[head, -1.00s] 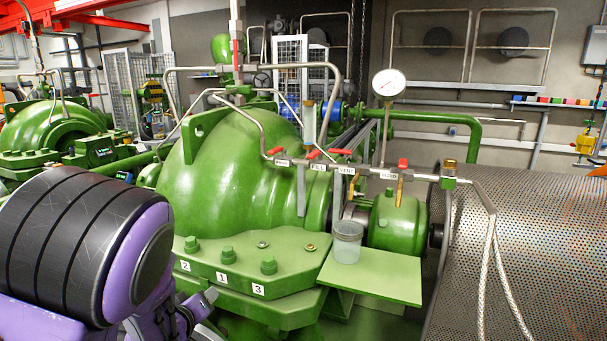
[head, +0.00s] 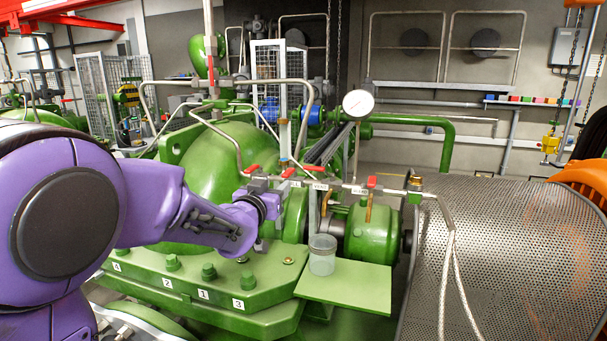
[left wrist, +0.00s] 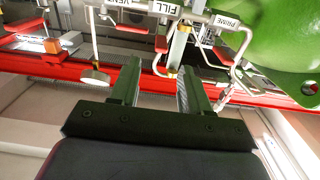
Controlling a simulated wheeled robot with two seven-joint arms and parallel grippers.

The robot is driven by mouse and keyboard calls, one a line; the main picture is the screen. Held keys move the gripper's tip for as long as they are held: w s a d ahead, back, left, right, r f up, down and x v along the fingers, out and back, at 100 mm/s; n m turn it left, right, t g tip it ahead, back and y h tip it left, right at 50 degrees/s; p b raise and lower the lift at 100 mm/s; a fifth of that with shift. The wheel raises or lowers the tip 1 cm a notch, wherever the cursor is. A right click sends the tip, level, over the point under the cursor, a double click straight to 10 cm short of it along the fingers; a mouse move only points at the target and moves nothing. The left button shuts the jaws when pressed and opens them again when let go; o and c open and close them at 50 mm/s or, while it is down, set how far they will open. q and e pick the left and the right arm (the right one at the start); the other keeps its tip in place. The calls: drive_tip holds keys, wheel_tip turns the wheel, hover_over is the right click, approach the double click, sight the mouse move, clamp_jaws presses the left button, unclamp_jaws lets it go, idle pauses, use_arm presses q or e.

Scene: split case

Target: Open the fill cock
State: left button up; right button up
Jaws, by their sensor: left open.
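The fill cock's red handle (head: 288,172) is on the thin pipe manifold above the green pump, by the FILL label (head: 295,183). In the left wrist view the FILL label (left wrist: 163,7) is at the top, with the red handle (left wrist: 161,43) below it. My left gripper (head: 264,205) is at the manifold, below and left of the handle, partly hidden by my wrist. In the left wrist view the open left gripper (left wrist: 159,68) has the handle in line with the gap between its fingers. Contact cannot be told. My right gripper is not in view.
Other red handles flank it: prime (head: 252,168), vent (head: 318,168) and bleed (head: 371,181). A pressure gauge (head: 358,103) rises behind. A clear jar (head: 322,255) stands on a green shelf (head: 345,283). A perforated guard (head: 510,250) fills the right.

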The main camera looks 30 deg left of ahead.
sight(287, 173)
use_arm(q)
drive_tip(key=p+x, duration=0.1)
drive_tip(key=x, duration=0.8)
drive_tip(key=shift+f, duration=0.15)
drive_tip(key=shift+w+a, duration=0.1)
drive_tip(key=shift+w, duration=0.2)
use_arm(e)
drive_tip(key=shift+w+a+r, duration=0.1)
use_arm(q)
drive_tip(key=shift+a+f, duration=0.1)
clamp_jaws()
